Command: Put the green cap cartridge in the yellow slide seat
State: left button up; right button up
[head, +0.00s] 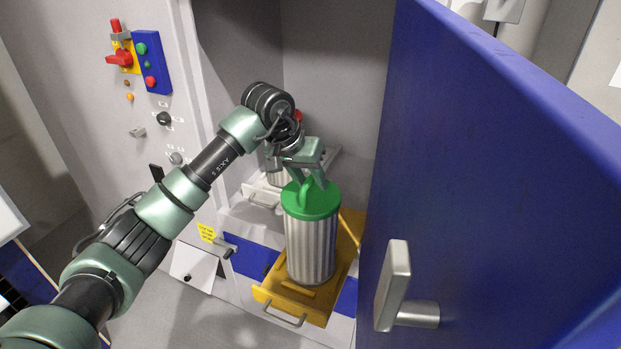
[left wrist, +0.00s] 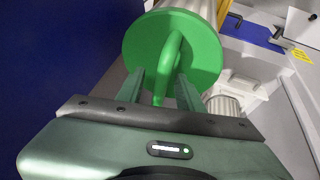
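The green cap cartridge (head: 311,245), a ribbed metal cylinder with a green lid and loop handle, stands upright on the yellow slide (head: 268,297). Its base is over the seat area; I cannot tell whether it is fully down. My left gripper (head: 309,182) is above the cap. In the left wrist view, its two fingers (left wrist: 158,98) stand apart on either side of the green handle (left wrist: 172,62), with gaps visible, so it looks open around the handle. The green cap (left wrist: 140,45) fills the upper middle there. My right gripper is not in view.
A big blue door (head: 500,170) with a metal handle (head: 396,285) stands open close on the right. Behind the cartridge is a white slide (head: 262,196) with another metal cylinder (head: 277,178). A control panel (head: 151,62) is at upper left.

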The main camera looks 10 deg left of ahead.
pick_arm(q)
jog(key=shift+r, duration=0.15)
jog(key=shift+a+r, duration=0.15)
jog(key=shift+r, duration=0.2)
jog(key=b+v, duration=0.3)
jog(key=v, duration=0.8)
jog(key=shift+s, duration=0.2)
